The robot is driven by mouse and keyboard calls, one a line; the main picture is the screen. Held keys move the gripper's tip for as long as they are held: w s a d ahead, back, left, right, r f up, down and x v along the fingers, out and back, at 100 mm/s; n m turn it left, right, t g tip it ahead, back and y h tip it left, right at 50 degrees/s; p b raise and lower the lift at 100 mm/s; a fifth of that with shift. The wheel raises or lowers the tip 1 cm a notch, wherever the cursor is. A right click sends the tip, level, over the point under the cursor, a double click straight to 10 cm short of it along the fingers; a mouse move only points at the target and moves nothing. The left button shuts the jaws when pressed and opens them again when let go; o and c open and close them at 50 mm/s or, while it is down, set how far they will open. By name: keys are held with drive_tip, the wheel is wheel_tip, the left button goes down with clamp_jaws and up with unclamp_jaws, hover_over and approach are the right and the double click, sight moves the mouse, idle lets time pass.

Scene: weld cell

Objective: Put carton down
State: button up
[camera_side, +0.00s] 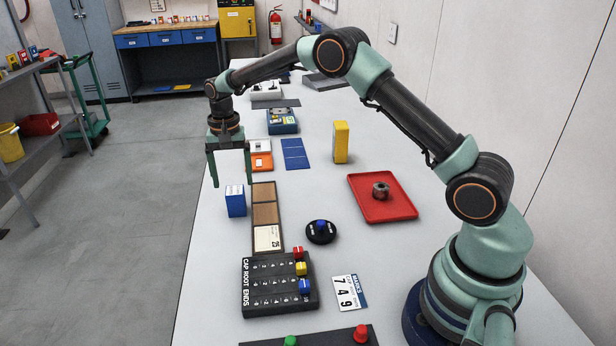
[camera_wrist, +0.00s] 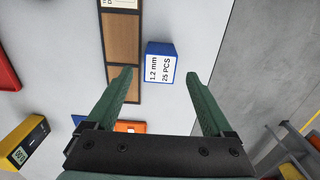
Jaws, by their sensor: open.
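A blue carton with a white face reading "1.2 mm 25 PCS" stands upright on the table in the side view (camera_side: 236,203), just left of a three-part wooden tray (camera_side: 252,221). It also shows in the wrist view (camera_wrist: 160,65), beside the tray there and apart from it. My gripper (camera_side: 233,184) is open and empty, its fingers pointing down just above the carton. In the wrist view the fingertips (camera_wrist: 161,73) are spread to either side of the carton with gaps. The tray's nearest compartment holds a white-labelled item (camera_side: 268,239); the other two look empty.
A yellow box (camera_side: 341,142) and a red tray (camera_side: 356,207) with a metal part stand to the right. The table's left edge is close to the carton.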

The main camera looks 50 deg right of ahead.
wheel_tip(320, 180, up, 5)
drive_tip(key=shift+r, duration=0.2)
wheel_tip(320, 180, up, 8)
drive_tip(key=n+t, duration=0.1)
drive_tip(key=n, duration=0.1)
hover_over(235, 190)
drive_tip(key=s, duration=0.5)
drive_tip(key=s+r+n+t, duration=0.2)
drive_tip(key=s+r, duration=0.3)
drive_tip(key=s, duration=0.1)
drive_tip(key=s+f+n+t, duration=0.1)
drive_tip(key=s+n, duration=0.4)
drive_tip(key=s, duration=1)
drive_tip(key=shift+a+f+t, duration=0.3)
drive_tip(key=shift+a+t, duration=0.15)
drive_tip(key=shift+t, duration=0.35)
